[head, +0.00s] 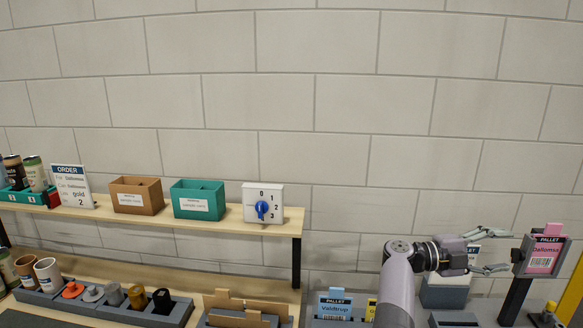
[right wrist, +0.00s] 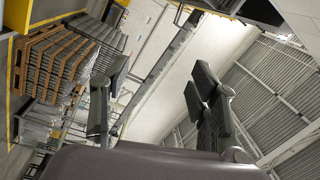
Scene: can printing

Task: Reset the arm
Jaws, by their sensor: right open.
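My right arm (head: 397,285) comes up from the bottom of the head view and bends to the right. My right gripper (head: 502,252) points right, with its two fingers spread apart and nothing between them. Its fingertips lie just left of a pink pallet card (head: 545,256) in a dark holder; I cannot tell the gap in depth. In the right wrist view the same gripper (right wrist: 155,75) shows both fingers wide apart and empty, with the hall beyond. My left gripper is not in view.
A wooden shelf (head: 150,213) on the left holds an order sign (head: 72,186), a brown box (head: 137,195), a teal box (head: 198,199) and a dial (head: 263,203). Below stand a grey tray (head: 175,313) of cups and knobs and a blue Valdtrup pallet card (head: 335,306).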

